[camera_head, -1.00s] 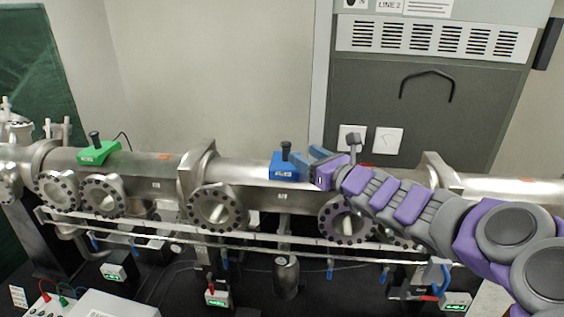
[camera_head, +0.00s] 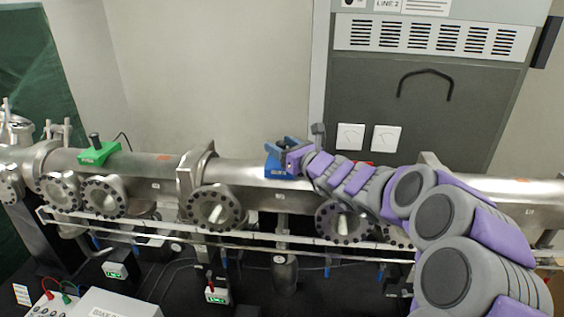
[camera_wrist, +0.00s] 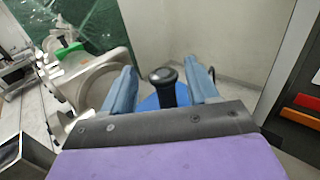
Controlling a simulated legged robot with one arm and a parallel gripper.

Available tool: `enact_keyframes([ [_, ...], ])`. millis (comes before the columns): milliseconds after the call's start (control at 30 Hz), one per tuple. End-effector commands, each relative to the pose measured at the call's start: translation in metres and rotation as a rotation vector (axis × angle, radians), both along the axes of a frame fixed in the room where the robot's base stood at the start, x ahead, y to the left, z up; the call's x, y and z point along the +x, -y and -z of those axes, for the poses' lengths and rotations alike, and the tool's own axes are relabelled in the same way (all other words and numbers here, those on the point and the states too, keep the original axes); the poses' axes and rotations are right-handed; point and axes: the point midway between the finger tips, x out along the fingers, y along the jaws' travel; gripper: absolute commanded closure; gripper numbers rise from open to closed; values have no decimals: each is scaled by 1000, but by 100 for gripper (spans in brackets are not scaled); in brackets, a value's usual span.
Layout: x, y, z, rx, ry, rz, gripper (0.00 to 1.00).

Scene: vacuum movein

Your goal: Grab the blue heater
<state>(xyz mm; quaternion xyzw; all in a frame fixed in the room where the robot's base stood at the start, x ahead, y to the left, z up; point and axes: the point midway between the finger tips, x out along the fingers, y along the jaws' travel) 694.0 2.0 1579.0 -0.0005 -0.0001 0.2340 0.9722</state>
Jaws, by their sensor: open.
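The blue heater (camera_head: 279,172) sits on top of the steel vacuum tube, right of the middle flange. Its black knob handle (camera_wrist: 163,87) stands up between the two blue-grey fingers in the wrist view, with part of the blue body (camera_wrist: 150,103) below it. My gripper (camera_head: 283,145) is open above the heater, and its fingers lie either side of the handle. In the head view my gripper hides the top of the heater. I cannot tell whether a finger touches the handle.
A green heater (camera_head: 98,153) with a black handle sits further left on the steel tube (camera_head: 240,172). Flanged ports line the tube's front. A grey cabinet (camera_head: 420,100) stands behind my arm. A red object (camera_head: 362,163) shows partly behind my arm.

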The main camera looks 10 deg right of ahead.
Motion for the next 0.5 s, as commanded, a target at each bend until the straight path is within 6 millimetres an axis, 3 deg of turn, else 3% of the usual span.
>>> enact_keyframes([
  [133,0,0,0,0,0,1,41],
  [500,-1,-1,0,-2,1,1,76],
])
